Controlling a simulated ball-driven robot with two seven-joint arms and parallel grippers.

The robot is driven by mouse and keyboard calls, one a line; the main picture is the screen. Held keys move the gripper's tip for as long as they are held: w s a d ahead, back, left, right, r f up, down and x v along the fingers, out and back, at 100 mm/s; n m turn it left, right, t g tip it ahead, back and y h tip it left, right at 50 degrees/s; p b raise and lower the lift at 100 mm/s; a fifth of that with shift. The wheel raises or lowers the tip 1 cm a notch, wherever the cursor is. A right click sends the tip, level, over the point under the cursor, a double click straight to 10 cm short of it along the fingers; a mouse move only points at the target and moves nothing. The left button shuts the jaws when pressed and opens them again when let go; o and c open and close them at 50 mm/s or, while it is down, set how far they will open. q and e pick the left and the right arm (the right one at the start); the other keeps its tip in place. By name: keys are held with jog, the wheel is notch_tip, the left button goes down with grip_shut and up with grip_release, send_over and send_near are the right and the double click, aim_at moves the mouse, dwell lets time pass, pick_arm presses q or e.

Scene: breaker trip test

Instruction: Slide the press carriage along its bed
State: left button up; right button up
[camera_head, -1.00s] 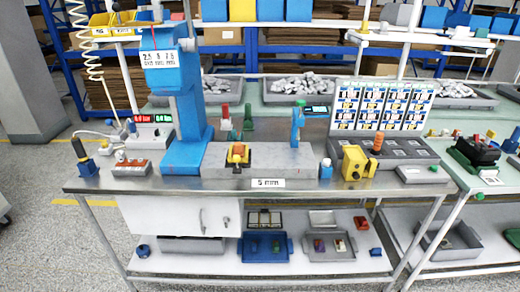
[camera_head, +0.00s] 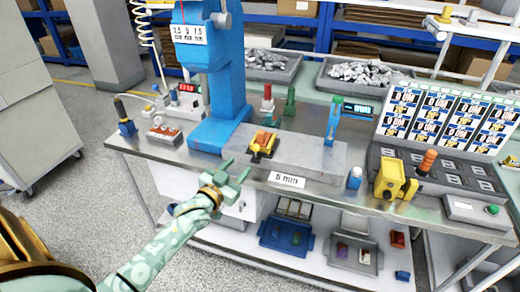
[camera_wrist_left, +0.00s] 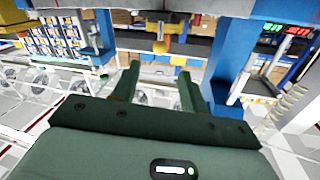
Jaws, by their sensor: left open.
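The press carriage (camera_head: 262,145) is a small yellow block with an orange top, sitting on the grey bed (camera_head: 310,157) beside the blue press column (camera_head: 222,95). In the left wrist view a yellow-orange part (camera_wrist_left: 160,46), likely the carriage, shows ahead beyond the fingers. My left gripper (camera_head: 236,170) is pale green, open and empty. It is at the bench's front edge, in front of and a little left of the carriage, apart from it. Its two dark fingers (camera_wrist_left: 156,88) stand spread in the wrist view. My right gripper is not in view.
A thin blue post (camera_head: 333,120) stands at the bed's right part. Right of the bed are a blue-capped item (camera_head: 355,178), a yellow device (camera_head: 393,180) and a socket panel (camera_head: 435,170). The "5 mm" label (camera_head: 287,179) is on the front.

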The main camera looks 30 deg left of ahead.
aim_at(255, 148)
pick_arm(q)
jog(key=w+b, duration=0.1)
jog(key=w, duration=0.4)
jog(key=w+b, duration=0.1)
jog(key=w, duration=0.5)
jog(key=shift+w+a+f+b, duration=0.1)
jog(key=shift+w+a+b, duration=0.1)
jog(key=shift+b, duration=0.2)
grip_shut()
jog(key=shift+a, duration=0.1)
